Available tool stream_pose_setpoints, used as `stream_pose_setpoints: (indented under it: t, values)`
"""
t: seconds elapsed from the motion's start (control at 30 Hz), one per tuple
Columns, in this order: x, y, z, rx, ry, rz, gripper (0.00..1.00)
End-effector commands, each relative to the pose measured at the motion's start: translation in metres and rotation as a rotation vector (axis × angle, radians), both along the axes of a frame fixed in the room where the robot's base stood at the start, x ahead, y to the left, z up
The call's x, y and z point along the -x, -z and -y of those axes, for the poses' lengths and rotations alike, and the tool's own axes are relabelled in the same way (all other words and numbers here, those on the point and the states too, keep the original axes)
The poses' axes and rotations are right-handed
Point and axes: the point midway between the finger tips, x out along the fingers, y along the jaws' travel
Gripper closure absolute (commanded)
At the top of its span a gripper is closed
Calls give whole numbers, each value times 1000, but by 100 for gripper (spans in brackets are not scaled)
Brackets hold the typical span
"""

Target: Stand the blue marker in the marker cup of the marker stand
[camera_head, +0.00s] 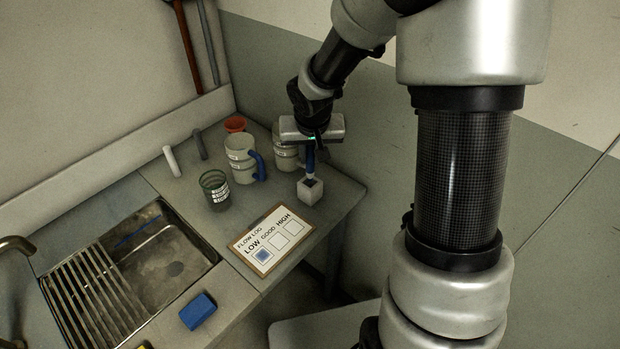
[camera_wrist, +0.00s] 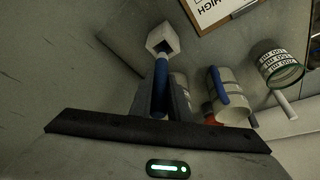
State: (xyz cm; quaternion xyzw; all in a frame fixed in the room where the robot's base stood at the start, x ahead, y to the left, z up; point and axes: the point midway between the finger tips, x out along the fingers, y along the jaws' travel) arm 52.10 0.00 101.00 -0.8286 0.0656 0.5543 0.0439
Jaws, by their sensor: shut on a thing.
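The blue marker (camera_head: 310,160) is upright between the fingers of my gripper (camera_head: 311,146), which is shut on it. In the wrist view the marker (camera_wrist: 161,72) runs from my gripper (camera_wrist: 160,103) to the marker stand (camera_wrist: 156,36). The marker stand (camera_head: 311,195) is a small pale block with a dark square opening, its marker cup, near the right edge of the counter. The marker's lower end is at this opening. I cannot tell how far inside it is, or whether it touches the bottom.
A flow log board (camera_head: 265,256) lies in front. A sink (camera_head: 165,265) and blue sponge (camera_head: 198,311) are farther left.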

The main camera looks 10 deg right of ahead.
Motion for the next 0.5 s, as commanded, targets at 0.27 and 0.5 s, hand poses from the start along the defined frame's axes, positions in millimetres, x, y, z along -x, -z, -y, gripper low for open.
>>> stream_pose_setpoints:
  t: [0.27, 0.5]
  values:
    - [1, 29, -1, 0, -2, -2, 100]
    - [0, 57, -1, -1, -1, 0, 100]
